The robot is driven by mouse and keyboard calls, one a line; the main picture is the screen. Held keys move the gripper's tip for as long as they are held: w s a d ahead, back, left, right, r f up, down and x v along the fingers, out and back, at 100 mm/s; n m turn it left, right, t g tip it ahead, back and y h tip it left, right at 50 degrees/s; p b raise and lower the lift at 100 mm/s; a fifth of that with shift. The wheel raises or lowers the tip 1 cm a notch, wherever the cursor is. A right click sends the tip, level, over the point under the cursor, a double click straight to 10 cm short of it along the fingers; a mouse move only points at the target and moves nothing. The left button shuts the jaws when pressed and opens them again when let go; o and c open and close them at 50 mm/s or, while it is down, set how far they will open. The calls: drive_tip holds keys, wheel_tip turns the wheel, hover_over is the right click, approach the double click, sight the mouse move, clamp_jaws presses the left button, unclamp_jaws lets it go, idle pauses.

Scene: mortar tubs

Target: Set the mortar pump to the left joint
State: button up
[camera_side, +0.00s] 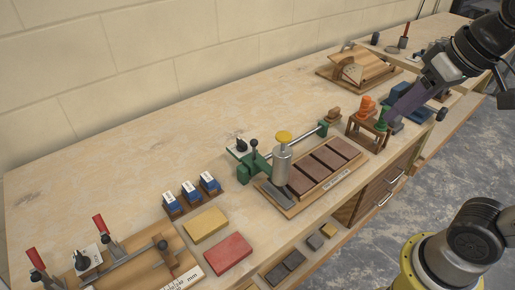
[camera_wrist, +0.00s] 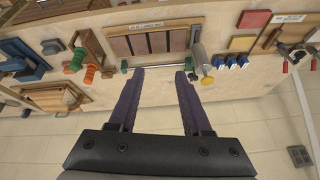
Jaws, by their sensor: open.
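The mortar pump is a silver cylinder with a yellow cap (camera_side: 283,150). It stands upright at the left end of a wooden board (camera_side: 289,212) holding several dark red-brown bricks with narrow joints between them. A green-ended rail (camera_side: 293,143) runs along the board's back. In the wrist view the pump (camera_wrist: 197,52) is at the right end of the bricks (camera_wrist: 150,43), right of my fingers. My gripper (camera_wrist: 159,72) is open and empty, with purple fingers. In the side view my gripper (camera_side: 397,112) is well to the right of the pump, near a small rack.
The wooden rack (camera_side: 368,131) with orange and green pieces stands right of the board. Blue-and-white blocks (camera_side: 190,190), a yellow block (camera_side: 206,225) and a red block (camera_side: 228,253) lie left. The bench behind the rail is largely clear.

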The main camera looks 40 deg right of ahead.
drive_tip(key=w+a+r+g, duration=0.15)
drive_tip(key=w+r, duration=0.25)
drive_tip(key=w, duration=0.6)
drive_tip(key=g, duration=0.4)
hover_over(254, 141)
drive_tip(key=f, duration=1.3)
drive_tip(key=shift+w+d+f, duration=0.1)
drive_tip(key=shift+w+f, duration=0.05)
drive_tip(key=shift+w, duration=0.1)
wheel_tip(254, 141, down, 13)
clamp_jaws()
drive_tip(key=shift+d, duration=0.1)
